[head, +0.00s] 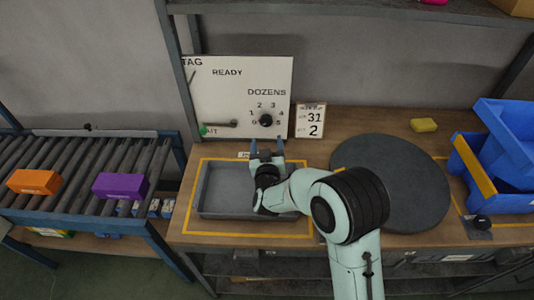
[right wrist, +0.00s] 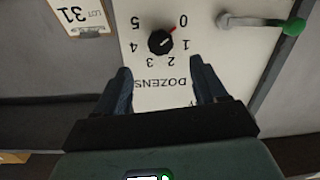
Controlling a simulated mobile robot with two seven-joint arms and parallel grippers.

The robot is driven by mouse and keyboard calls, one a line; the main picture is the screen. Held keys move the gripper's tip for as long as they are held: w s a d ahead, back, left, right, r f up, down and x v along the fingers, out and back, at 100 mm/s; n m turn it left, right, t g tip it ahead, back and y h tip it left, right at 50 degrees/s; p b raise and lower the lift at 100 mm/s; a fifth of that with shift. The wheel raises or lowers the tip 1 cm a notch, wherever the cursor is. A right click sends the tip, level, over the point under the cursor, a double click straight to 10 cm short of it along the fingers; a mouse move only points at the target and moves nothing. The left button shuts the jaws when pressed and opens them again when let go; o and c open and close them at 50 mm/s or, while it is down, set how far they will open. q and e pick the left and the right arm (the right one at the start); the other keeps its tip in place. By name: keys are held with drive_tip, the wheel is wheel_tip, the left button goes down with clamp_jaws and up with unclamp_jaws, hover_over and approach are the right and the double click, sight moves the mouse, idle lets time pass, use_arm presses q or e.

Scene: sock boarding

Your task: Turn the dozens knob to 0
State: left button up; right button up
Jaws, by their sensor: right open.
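The dozens knob (head: 266,120) is a round black dial on a white panel (head: 225,80), ringed by the numbers 0 to 5. In the right wrist view, which shows the panel upside down, the knob (right wrist: 160,42) has a red pointer mark directed at the 0. My right gripper (head: 267,147) is just below and in front of the knob. In the right wrist view its two fingers (right wrist: 164,82) are spread, with nothing between them, and short of the knob. My left gripper is not in view.
A lever with a green end (head: 205,130) is on the panel's lower left. A card reading 31 and 2 (head: 310,120) stands right of the panel. A grey tray (head: 205,190) lies below my arm, beside a dark round disc (head: 415,185). Blue bins (head: 500,150) stand at right.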

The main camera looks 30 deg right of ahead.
drive_tip(key=shift+v, duration=1.95)
